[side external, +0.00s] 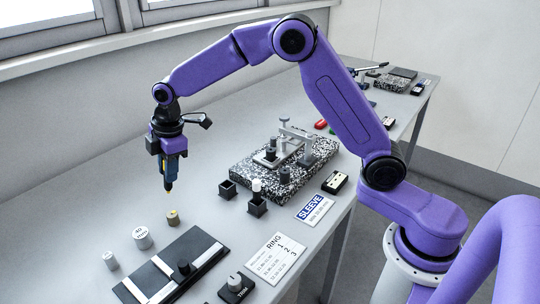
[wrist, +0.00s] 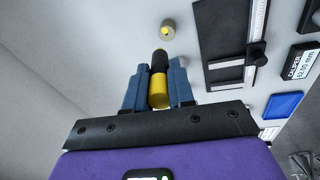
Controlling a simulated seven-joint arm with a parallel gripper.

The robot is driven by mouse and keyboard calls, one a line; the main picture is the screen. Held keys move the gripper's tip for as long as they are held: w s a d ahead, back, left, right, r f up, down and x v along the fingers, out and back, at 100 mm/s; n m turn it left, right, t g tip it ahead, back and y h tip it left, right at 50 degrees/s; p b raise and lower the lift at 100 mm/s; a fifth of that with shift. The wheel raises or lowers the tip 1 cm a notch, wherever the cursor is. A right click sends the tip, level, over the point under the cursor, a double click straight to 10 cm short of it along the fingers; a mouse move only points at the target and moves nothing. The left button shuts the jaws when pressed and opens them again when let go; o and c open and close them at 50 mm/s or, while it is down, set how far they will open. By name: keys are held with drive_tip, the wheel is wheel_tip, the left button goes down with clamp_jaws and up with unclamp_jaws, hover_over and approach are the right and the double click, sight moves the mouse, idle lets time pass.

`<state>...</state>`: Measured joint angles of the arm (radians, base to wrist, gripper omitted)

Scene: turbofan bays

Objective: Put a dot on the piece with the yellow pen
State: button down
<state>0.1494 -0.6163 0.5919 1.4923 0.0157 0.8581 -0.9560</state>
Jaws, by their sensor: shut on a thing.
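My gripper (side external: 169,178) is shut on the yellow pen (wrist: 159,92), which points down. The wrist view shows its yellow barrel and black front part between the blue fingers (wrist: 159,85). In the side view the pen's dark front end (side external: 168,186) and small pale tip hang above a short brass-coloured cylinder (side external: 173,217), likely the piece, with a visible gap. In the wrist view a small round piece (wrist: 172,36) lies just beyond the tip and has a yellow spot on top. I cannot tell if that spot is a pen mark.
Two grey cylinders (side external: 142,238) (side external: 110,260) stand left of the piece. A black plate with a metal scale (side external: 170,268) lies in front. White label cards (side external: 270,257), small black boxes (side external: 257,205) and a speckled stone block (side external: 245,168) with a clamp stand to the right.

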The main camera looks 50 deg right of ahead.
drive_tip(key=shift+d, duration=0.1)
drive_tip(key=d+r, duration=0.3)
drive_tip(key=d, duration=1.3)
wheel_tip(320, 180, up, 2)
drive_tip(key=g+h, duration=0.1)
drive_tip(key=g, duration=0.1)
hover_over(269, 151)
drive_tip(key=shift+w+d+f, duration=0.1)
drive_tip(key=shift+f, duration=1.25)
drive_tip(key=shift+d+f, duration=0.1)
drive_tip(key=shift+f, duration=1.2)
drive_tip(key=shift+f, duration=0.6)
drive_tip(key=shift+r, duration=0.1)
wheel_tip(269, 151, up, 7)
